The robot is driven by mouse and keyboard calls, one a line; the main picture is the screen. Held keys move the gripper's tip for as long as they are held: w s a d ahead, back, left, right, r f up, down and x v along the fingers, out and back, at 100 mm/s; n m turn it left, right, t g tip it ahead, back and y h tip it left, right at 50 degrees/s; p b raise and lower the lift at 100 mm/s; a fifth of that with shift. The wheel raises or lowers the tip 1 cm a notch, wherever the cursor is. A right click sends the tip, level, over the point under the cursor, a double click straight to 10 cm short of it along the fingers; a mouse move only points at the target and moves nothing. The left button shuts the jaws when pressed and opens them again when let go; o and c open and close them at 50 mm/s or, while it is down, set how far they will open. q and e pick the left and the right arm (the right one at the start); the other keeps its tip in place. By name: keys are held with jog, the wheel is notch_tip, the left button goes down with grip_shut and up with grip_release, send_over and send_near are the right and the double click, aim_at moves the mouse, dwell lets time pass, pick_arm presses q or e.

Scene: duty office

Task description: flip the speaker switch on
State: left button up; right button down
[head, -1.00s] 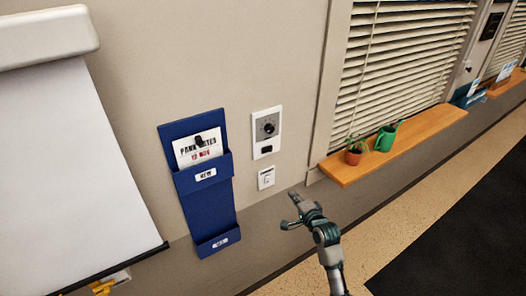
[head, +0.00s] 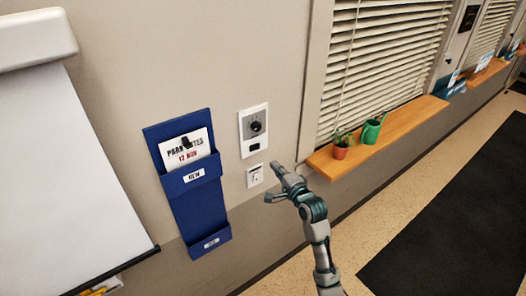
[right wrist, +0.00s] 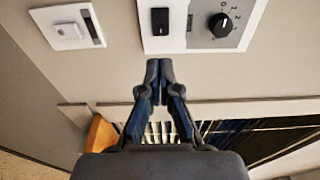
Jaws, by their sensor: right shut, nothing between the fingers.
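A white wall panel (head: 244,134) carries a round black dial (head: 256,126) and, below it, a small black rocker switch (head: 254,147). In the right wrist view the rocker (right wrist: 160,21) sits on the panel (right wrist: 185,42) beside the dial (right wrist: 222,25), which has numbers around it. I cannot tell which way the rocker is set. My right gripper (head: 277,168) is just below and right of the panel, apart from it. In the right wrist view its closed, empty fingertips (right wrist: 159,70) are in line with the rocker. My left gripper is not in view.
A smaller white wall plate (head: 254,176) is below the panel, close to my right gripper. A blue wall holder (head: 193,222) with a card hangs to the left. A wooden sill (head: 400,122) with a potted plant (head: 341,147) and a green watering can (head: 371,130) is to the right.

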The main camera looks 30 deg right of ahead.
aim_at(259, 147)
jog(key=w+p, duration=0.1)
jog(key=w, duration=0.8)
jog(key=shift+d, duration=0.15)
jog(key=shift+w+d, duration=0.2)
jog(key=shift+w, duration=0.25)
jog(key=shift+a, duration=0.1)
jog(key=shift+w+r+p, duration=0.1)
jog(key=shift+w+p, duration=0.05)
jog(key=shift+p, duration=0.25)
